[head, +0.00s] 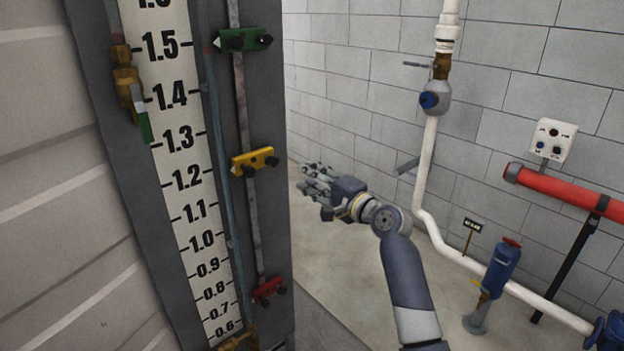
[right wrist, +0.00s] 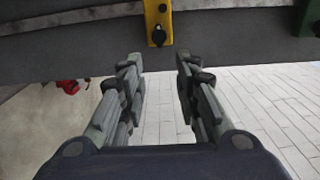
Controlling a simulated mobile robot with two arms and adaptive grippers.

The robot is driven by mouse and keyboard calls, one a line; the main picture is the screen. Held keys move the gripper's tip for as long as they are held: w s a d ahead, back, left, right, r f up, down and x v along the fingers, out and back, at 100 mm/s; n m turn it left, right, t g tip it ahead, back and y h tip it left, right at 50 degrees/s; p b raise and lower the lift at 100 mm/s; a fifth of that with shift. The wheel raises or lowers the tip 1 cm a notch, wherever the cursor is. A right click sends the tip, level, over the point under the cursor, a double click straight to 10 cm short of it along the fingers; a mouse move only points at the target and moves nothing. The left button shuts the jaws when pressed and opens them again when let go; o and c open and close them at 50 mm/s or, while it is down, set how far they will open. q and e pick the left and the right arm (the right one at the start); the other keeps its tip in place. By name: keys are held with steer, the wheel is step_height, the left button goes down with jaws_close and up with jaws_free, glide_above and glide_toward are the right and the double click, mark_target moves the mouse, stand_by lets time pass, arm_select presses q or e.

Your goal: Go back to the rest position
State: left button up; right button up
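My right gripper (head: 316,187) reaches in from the lower right in the head view, with its fingers pointing left toward the dark panel of the level gauge (head: 265,215). In the right wrist view its two fingers (right wrist: 158,85) stand apart with nothing between them. The yellow marker (right wrist: 157,22) on the panel shows ahead of the fingertips, apart from them. My left gripper is in neither view.
The gauge carries a green marker (head: 243,39), a yellow marker (head: 254,161) and a red marker (head: 268,290). A white pipe (head: 428,160) with a valve, a red pipe (head: 565,190) and a blue valve (head: 500,268) stand at right. Floor between is clear.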

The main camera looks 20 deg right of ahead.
steer(key=shift+s, duration=0.1)
stand_by(0.4)
steer(key=s+f+n+g+h, duration=0.2)
steer(key=s+f+g, duration=0.15)
steer(key=f, duration=1.45)
steer(key=s+f+n+g+h, duration=0.15)
steer(key=s+f, duration=0.25)
steer(key=f, duration=1.5)
steer(key=s+f+n+g+h+b, duration=0.1)
steer(key=s+f+g, duration=0.1)
steer(key=s+f, duration=0.4)
steer(key=s+f+n+g+h, duration=0.1)
steer(key=s+f, duration=0.3)
steer(key=f, duration=0.4)
steer(key=s+f+n+g, duration=0.2)
steer(key=s+f, duration=0.6)
steer(key=s, duration=0.7)
steer(key=s+f+n+g+h, duration=0.1)
steer(key=s+f+n+g, duration=0.2)
steer(key=s, duration=1.3)
steer(key=s+f+n+g+b, duration=0.1)
steer(key=s+f+n, duration=0.4)
steer(key=s+f, duration=0.8)
steer(key=s+g, duration=0.1)
steer(key=s, duration=0.2)
steer(key=shift+s+n+g, duration=0.2)
steer(key=shift+n+g, duration=0.1)
steer(key=shift+n, duration=0.05)
steer(key=shift+d+f, duration=0.1)
